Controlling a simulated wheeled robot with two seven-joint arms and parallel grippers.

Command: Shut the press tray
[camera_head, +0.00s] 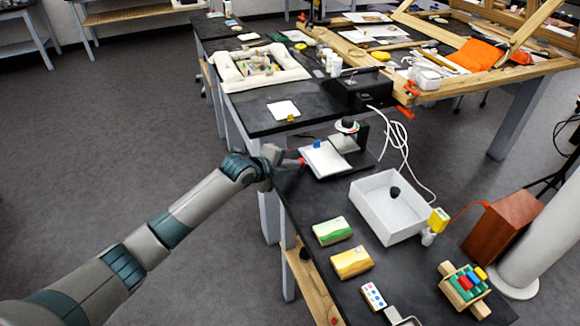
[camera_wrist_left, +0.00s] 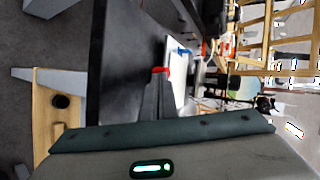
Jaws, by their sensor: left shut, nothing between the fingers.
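The press (camera_head: 347,127) stands on the dark table, with a round white top and a dark upright. Its pale press tray (camera_head: 326,163) sticks out at the front over a dark base, with a small blue piece on it. A red handle (camera_head: 302,161) is at the tray's left edge. My left gripper (camera_head: 279,158) is shut and empty at the table's left edge, just left of the red handle; whether they touch is not clear. In the left wrist view the red handle (camera_wrist_left: 160,70) and pale tray (camera_wrist_left: 176,78) show ahead. My right gripper is out of view.
A white open box (camera_head: 362,212) with a dark round thing inside stands right of the tray. A green-and-white pack (camera_head: 332,231) and a yellow pack (camera_head: 351,262) lie nearer. A black box (camera_head: 358,90) and a white cable (camera_head: 402,150) lie behind. Floor is clear at left.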

